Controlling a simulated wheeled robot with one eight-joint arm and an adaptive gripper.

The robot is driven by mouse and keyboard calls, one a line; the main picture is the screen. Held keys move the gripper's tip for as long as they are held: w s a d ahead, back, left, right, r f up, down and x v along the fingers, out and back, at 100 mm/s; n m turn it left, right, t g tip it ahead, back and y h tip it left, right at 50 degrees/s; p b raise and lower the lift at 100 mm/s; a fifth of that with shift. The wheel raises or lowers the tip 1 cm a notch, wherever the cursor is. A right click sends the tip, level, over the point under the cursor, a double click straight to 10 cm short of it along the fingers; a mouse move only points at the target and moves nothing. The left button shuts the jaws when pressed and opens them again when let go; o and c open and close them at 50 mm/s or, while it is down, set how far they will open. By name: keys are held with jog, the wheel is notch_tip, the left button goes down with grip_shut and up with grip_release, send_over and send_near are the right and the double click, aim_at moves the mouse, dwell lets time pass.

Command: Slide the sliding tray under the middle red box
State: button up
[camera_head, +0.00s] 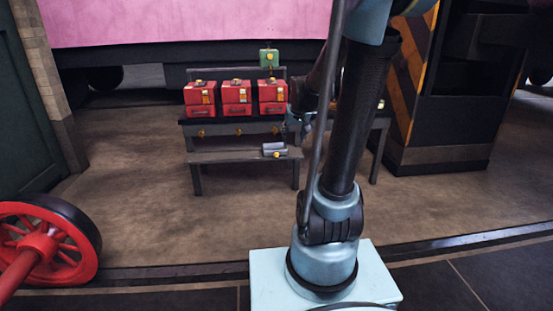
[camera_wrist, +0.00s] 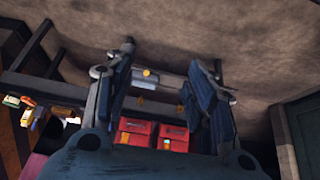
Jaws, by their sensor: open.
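Three red boxes with yellow fittings stand in a row on a dark bench; the middle red box (camera_head: 237,96) is between the other two. Small yellow knobs show along the bench front; one knob (camera_head: 238,131) is below the middle box, apparently on the sliding tray, whose outline I cannot make out. My gripper (camera_head: 298,122) is open at the bench's right front, partly hidden by my arm. In the wrist view its spread fingers (camera_wrist: 162,62) frame the bench front, with two red boxes visible, one of them here (camera_wrist: 133,130). Nothing shows held between the fingers.
A grey object with a yellow knob (camera_head: 275,149) lies on the lower front shelf (camera_head: 225,157). A green box (camera_head: 269,58) stands behind the red ones. A striped dark cabinet (camera_head: 440,120) is at right, a red wheel (camera_head: 45,245) at left. Floor before the bench is clear.

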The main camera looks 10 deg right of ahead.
jog(key=w+f+t, duration=0.2)
jog(key=w+f, duration=0.1)
jog(key=w, duration=1.4)
jog(key=t, duration=0.5)
send_over(276, 155)
jog(key=s, duration=1.7)
notch_tip(276, 155, down, 30)
jog(key=x, duration=1.1)
jog(key=r+x, duration=0.1)
jog(key=x, duration=0.5)
jog(key=shift+w+d+f, duration=0.15)
jog(key=shift+w, duration=0.3)
jog(key=shift+t, duration=0.3)
grip_shut()
